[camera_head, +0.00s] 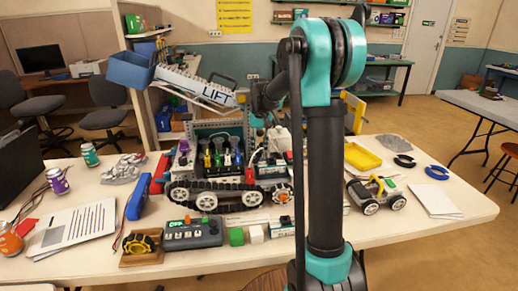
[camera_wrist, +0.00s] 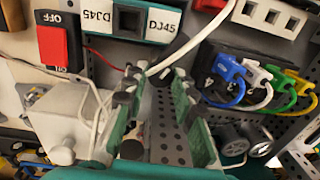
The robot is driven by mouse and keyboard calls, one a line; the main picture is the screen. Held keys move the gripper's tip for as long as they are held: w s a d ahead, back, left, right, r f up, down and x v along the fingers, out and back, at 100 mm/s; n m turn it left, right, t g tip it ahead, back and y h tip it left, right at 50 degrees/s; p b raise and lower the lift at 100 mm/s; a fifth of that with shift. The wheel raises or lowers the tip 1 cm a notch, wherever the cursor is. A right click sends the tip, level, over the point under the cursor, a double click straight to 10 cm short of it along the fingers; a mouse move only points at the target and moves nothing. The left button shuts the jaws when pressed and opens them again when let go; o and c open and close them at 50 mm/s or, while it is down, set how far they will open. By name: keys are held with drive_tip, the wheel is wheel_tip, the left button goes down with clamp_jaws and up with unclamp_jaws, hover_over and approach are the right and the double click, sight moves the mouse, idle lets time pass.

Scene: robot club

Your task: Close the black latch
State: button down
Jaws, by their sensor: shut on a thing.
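A small black piece (camera_wrist: 160,76) sits between my fingertips in the wrist view. It may be the black latch, but its shape and position are mostly hidden by the fingers. My gripper (camera_wrist: 156,88) has two green fingers with dark pads, shut on this piece with a gap between them. A white cable with a black sleeve (camera_wrist: 175,46) passes just above the fingertips. A perforated grey metal plate (camera_wrist: 168,130) lies behind the fingers. In the head view, my arm hides the gripper's fingertips, at the right end of the tracked robot (camera_head: 215,192).
A red OFF switch (camera_wrist: 53,45), DJ45 sockets (camera_wrist: 130,20) and coloured plugs (camera_wrist: 228,72) surround the fingers. A white block (camera_wrist: 70,125) stands at left. On the table, a controller box (camera_head: 193,234), small wheeled car (camera_head: 378,196) and yellow tray (camera_head: 361,157) stand around the robot.

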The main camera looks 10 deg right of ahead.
sight(259, 150)
drive_tip(key=n, duration=0.5)
drive_tip(key=shift+n, duration=0.4)
idle(0.3)
drive_tip(key=c, duration=1.2)
unclamp_jaws()
wheel_tip(259, 150, up, 12)
drive_tip(key=shift+w+d, duration=0.1)
drive_tip(key=shift+d, duration=0.05)
